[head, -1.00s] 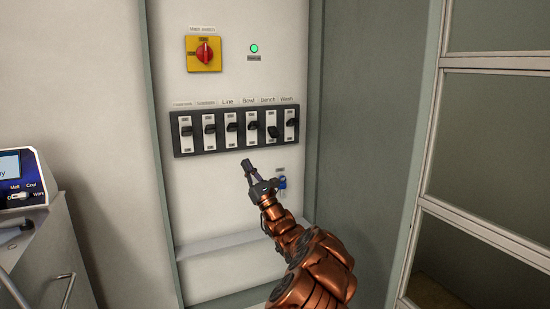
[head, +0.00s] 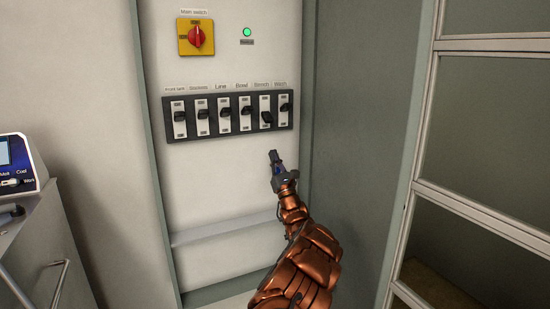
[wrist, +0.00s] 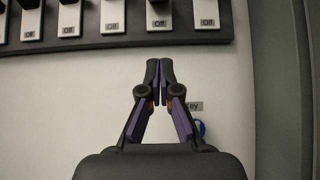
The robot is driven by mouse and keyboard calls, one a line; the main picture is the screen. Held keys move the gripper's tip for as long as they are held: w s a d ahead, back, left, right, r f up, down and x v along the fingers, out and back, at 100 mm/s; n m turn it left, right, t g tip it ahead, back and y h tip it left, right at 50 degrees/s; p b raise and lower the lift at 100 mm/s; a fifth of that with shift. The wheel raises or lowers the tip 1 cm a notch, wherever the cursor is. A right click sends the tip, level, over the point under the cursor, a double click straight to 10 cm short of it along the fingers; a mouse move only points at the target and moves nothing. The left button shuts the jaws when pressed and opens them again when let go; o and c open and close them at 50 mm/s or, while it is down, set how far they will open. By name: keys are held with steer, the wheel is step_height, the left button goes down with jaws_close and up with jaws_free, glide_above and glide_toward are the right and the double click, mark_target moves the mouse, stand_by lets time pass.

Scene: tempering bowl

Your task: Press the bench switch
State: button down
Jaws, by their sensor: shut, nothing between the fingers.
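The bench switch (head: 266,116) is the fifth in a row of dark levers on a black-framed panel, under the label "Bench". Its lever sits lower than those beside it. In the wrist view its white plate marked "Off" (wrist: 158,16) is at the top, straight beyond my fingertips. My gripper (head: 273,155) is shut and empty, below the bench switch and apart from it in the picture. The closed fingertips also show in the wrist view (wrist: 159,66), below the panel's lower edge. The exact gap to the wall is hard to tell.
The wash switch (head: 284,108) is close on the right and the bowl switch (head: 245,111) on the left. A yellow and red main switch (head: 196,37) and a lit green lamp (head: 247,32) are above. A blue key item (wrist: 200,128) is on the wall below. A ledge (head: 225,227) runs underneath.

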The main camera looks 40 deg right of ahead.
mark_target(265, 131)
steer(key=p+x, duration=0.1)
steer(key=x, duration=0.6)
steer(key=shift+w+d, duration=0.1)
steer(key=shift+s+a+r+p, duration=0.2)
steer(key=shift+s+r, duration=0.3)
steer(key=shift+r, duration=0.4)
steer(key=shift+s+a+r+p, duration=0.2)
steer(key=shift+s+r, duration=0.25)
steer(key=shift+r, duration=0.4)
